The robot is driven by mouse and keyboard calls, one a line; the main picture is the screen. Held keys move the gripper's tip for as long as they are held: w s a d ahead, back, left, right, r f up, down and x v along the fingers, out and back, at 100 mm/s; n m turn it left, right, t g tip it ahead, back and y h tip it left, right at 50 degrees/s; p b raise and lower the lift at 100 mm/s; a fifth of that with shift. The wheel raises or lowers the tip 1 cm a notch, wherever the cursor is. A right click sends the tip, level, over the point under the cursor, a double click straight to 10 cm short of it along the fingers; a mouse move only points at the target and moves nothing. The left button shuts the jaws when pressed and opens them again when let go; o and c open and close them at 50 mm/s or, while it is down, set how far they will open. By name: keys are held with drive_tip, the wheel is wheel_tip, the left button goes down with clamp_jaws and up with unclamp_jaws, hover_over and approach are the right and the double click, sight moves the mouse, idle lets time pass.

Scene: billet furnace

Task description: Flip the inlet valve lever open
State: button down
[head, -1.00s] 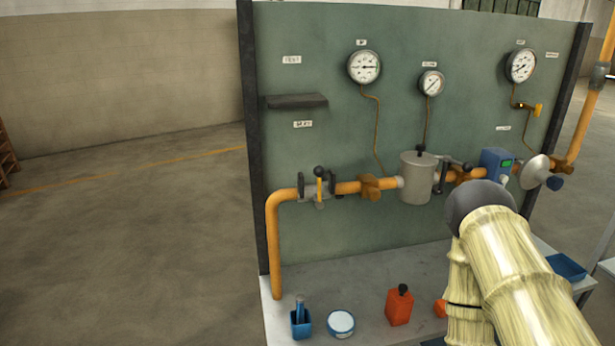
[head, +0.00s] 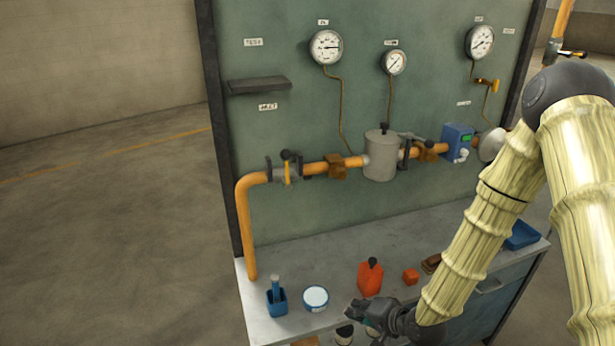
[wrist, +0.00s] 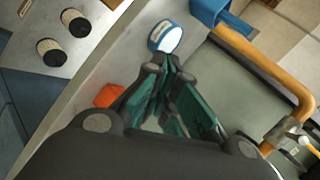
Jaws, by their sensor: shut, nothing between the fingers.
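The inlet valve (head: 279,172) sits in the orange pipe at the left of the green panel, below a small label. Its short yellow lever (head: 288,172) stands upright across the pipe, with a dark knob above it. The valve body also shows at the right edge of the wrist view (wrist: 284,134), with part of the yellow lever (wrist: 313,149) cut off by the frame. My gripper (head: 356,309) is over the front edge of the bench, well below and right of the valve. Its fingers (wrist: 168,75) are shut and empty, and touch no lever.
A dark shelf (head: 259,86) juts out above the valve. Space in front of the valve is clear.

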sight(287, 170)
drive_tip(key=w+r+t+y, duration=0.1)
drive_tip(key=w+r, duration=0.3)
drive_tip(key=r, duration=0.7)
drive_tip(key=w+r+m+t+y+p, duration=0.1)
drive_tip(key=w+r+y, duration=0.3)
drive_tip(key=r, duration=0.7)
drive_tip(key=w+a+r+m+t+y+p, duration=0.1)
drive_tip(key=w+r+y, duration=0.2)
drive_tip(key=r, duration=0.9)
drive_tip(key=shift+w, duration=0.75)
drive_tip(key=shift+a, duration=0.2)
drive_tip(key=s+a+p+x, duration=0.1)
drive_tip(key=p+x, duration=0.5)
drive_tip(key=x, duration=0.6)
drive_tip(key=shift+s+a+r, duration=0.25)
drive_tip(key=shift+a+r, duration=0.15)
drive_tip(key=shift+a, duration=0.15)
